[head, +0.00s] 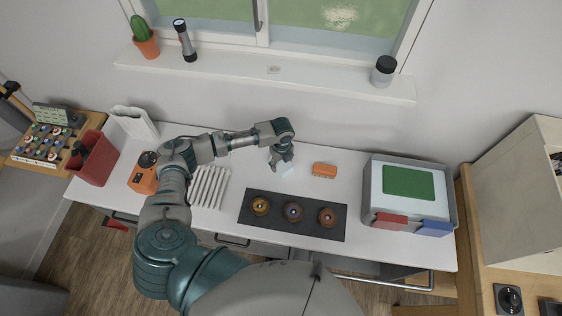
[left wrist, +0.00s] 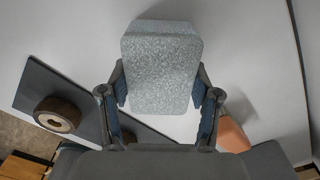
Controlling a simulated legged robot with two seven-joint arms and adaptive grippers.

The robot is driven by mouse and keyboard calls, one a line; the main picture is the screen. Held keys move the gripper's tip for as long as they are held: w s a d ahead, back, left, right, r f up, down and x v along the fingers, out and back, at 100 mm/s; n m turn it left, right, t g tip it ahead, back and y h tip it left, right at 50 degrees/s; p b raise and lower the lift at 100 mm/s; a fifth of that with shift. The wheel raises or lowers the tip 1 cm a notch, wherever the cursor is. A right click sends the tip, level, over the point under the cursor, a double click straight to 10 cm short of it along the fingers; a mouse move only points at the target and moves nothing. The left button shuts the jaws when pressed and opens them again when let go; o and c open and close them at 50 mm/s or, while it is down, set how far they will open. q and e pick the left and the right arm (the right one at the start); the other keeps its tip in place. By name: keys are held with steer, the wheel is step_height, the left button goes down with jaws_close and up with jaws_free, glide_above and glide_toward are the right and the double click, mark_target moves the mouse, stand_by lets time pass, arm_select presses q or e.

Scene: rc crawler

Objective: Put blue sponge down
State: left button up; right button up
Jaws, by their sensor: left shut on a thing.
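The blue sponge (left wrist: 160,68) is a pale grey-blue block, held between both fingers of my left gripper (left wrist: 160,95) in the left wrist view. In the head view my left gripper (head: 281,158) points down over the white counter, and the sponge (head: 284,169) shows at its fingertips, just left of an orange brush-like block (head: 324,170). The gripper is shut on the sponge. Whether the sponge touches the counter cannot be told. My right gripper is not in view.
A dark mat (head: 247,221) with three round brown pieces lies in front of the sponge. A grey bin (head: 368,212) with a green panel stands right. A white slatted rack (head: 209,188) and red container (head: 92,160) are left.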

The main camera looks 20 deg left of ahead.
arm_select(q)
steer(key=shift+f, duration=0.1)
steer(key=o, duration=1.2)
steer(key=shift+a, duration=0.15)
steer(key=shift+o, duration=1.2)
steer(key=shift+a, duration=0.25)
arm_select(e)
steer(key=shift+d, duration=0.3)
arm_select(q)
steer(key=r, duration=1)
steer(key=shift+d+r+b, duration=0.2)
steer(key=shift+r+b, duration=0.2)
steer(key=shift+r, duration=0.65)
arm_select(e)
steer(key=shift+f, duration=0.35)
